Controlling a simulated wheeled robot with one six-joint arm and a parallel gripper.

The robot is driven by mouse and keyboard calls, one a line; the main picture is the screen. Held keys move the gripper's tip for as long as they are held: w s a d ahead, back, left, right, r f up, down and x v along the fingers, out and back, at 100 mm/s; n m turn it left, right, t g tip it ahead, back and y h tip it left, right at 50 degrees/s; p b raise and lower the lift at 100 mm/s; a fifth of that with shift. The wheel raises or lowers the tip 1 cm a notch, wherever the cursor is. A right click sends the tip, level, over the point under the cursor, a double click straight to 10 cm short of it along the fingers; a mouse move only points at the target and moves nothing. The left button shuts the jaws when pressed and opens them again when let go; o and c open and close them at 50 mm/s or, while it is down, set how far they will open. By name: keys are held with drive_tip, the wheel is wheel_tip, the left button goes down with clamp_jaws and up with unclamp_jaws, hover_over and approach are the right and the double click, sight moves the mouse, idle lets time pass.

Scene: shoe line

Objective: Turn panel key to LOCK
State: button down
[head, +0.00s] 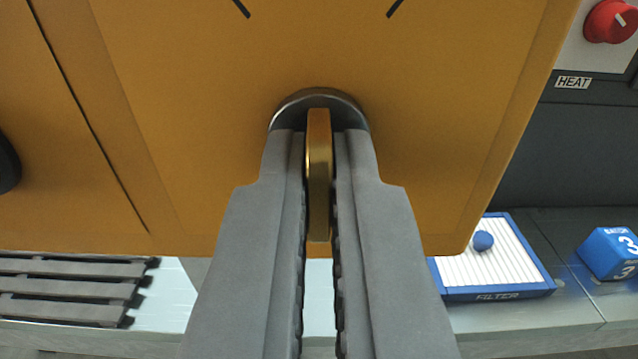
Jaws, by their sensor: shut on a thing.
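The panel key (319,170) is a flat gold-brown key standing edge-on in a dark round lock (318,100) on the orange panel (200,120). My gripper (319,150) reaches up from the bottom of the head view, with one grey finger on each side of the key. It is shut on the key. Two short black marks show on the panel near the top, one at upper left (242,8) and one at upper right (395,8). Any lettering by them is out of view. The key points straight up and down in the picture.
At right is a red knob (610,20) above a HEAT label (573,83). Below it lie a blue-framed FILTER tray (500,296) with a blue ball (483,241) and a blue block (610,253) marked 3. A dark slatted rack (70,288) is at lower left.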

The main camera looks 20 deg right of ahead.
drive_tip(key=n, duration=0.7)
idle(0.6)
drive_tip(key=c, duration=1.6)
unclamp_jaws()
drive_tip(key=shift+s+a, duration=0.1)
drive_tip(key=shift+s, duration=0.05)
drive_tip(key=v, duration=1.7)
